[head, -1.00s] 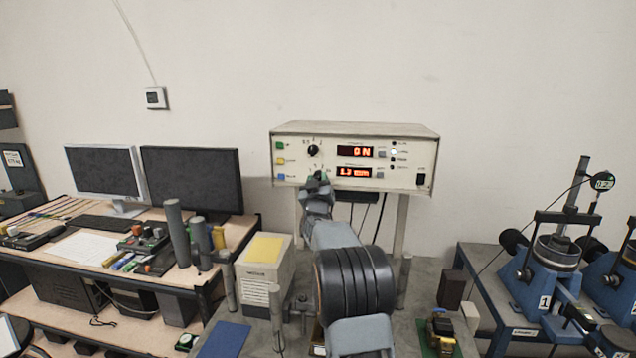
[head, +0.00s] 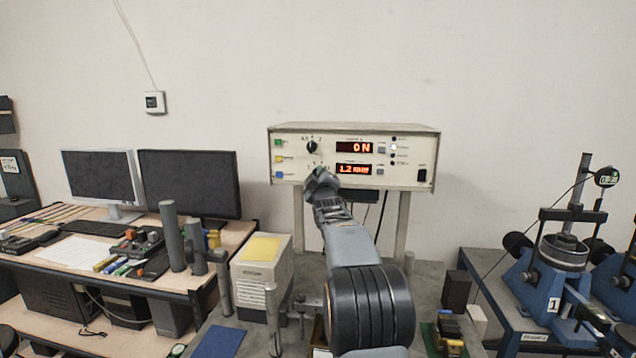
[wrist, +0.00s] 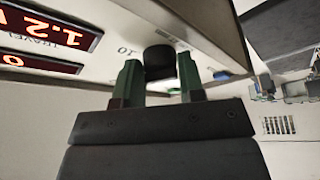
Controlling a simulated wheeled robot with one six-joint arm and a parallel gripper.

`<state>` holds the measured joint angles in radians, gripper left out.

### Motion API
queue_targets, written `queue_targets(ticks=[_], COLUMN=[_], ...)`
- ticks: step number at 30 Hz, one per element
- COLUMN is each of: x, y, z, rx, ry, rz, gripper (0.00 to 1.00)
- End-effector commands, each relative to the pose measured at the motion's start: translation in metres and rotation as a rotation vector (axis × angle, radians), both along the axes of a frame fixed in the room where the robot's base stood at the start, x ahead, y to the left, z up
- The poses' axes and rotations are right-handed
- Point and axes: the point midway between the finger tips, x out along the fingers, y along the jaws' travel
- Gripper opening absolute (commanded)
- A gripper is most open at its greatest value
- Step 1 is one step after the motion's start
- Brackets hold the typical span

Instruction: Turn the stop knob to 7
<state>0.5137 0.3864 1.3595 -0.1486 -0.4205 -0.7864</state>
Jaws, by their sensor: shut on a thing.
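The cream control box (head: 230,0) is not at that edge; it stands against the wall on posts.

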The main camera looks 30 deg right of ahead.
Motion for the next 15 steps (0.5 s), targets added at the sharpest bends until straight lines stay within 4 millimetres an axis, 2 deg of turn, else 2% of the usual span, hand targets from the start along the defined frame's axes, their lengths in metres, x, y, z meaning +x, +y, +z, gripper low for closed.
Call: queue_targets(ticks=[15], x=[-0.0003], y=[-0.0003], z=[0.0011], rx=[-0.045], ry=[0.042], rz=[0.0], gripper=[0.12])
